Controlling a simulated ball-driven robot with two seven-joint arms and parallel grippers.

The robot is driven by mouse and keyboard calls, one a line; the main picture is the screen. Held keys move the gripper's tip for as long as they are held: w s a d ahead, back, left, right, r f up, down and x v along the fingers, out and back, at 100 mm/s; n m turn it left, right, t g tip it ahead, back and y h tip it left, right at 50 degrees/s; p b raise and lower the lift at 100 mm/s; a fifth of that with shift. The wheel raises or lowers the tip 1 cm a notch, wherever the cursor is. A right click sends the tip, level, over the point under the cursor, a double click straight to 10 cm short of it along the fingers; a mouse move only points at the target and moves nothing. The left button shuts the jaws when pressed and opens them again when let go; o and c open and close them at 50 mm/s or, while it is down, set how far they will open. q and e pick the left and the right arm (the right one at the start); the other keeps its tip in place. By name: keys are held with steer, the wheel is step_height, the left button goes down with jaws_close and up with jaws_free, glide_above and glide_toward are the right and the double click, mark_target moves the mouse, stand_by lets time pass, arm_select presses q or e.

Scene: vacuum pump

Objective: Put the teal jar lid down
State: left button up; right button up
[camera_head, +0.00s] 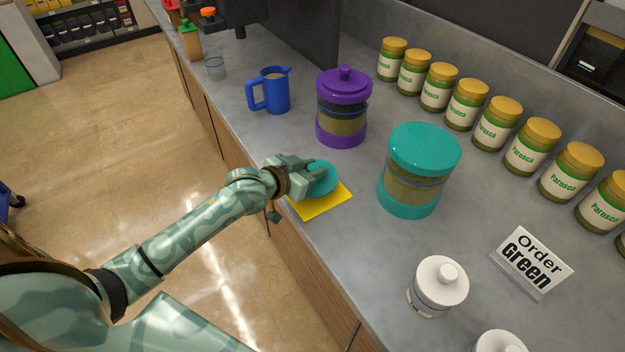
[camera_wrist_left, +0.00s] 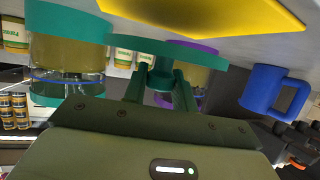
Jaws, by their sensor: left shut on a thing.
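The teal jar lid (camera_head: 323,181) is in my left gripper (camera_head: 312,170), over the yellow mat (camera_head: 325,204) near the counter's front edge. In the left wrist view, the gripper's two fingers (camera_wrist_left: 162,92) are shut on the lid's knob. The lid's disc (camera_wrist_left: 205,58) is on the mat's side, and a gap shows between it and the yellow mat (camera_wrist_left: 225,12). The teal jar (camera_head: 412,185) stands upright to the right of the mat; its flat teal top shows no knob. My right gripper is not in view.
A purple lidded jar (camera_head: 342,108) and a blue pitcher (camera_head: 272,92) stand behind the mat. A white lidded jar (camera_head: 437,287) and an "Order Green" sign (camera_head: 528,262) are to the right. Several gold-capped jars (camera_head: 466,105) line the back.

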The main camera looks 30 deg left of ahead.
arm_select(q)
step_height(320, 180, down, 3)
steer(key=shift+f+b, duration=0.15)
steer(key=shift+b, duration=0.45)
steer(key=shift+o, duration=0.2)
steer(key=shift+c, duration=0.2)
steer(key=o, duration=1)
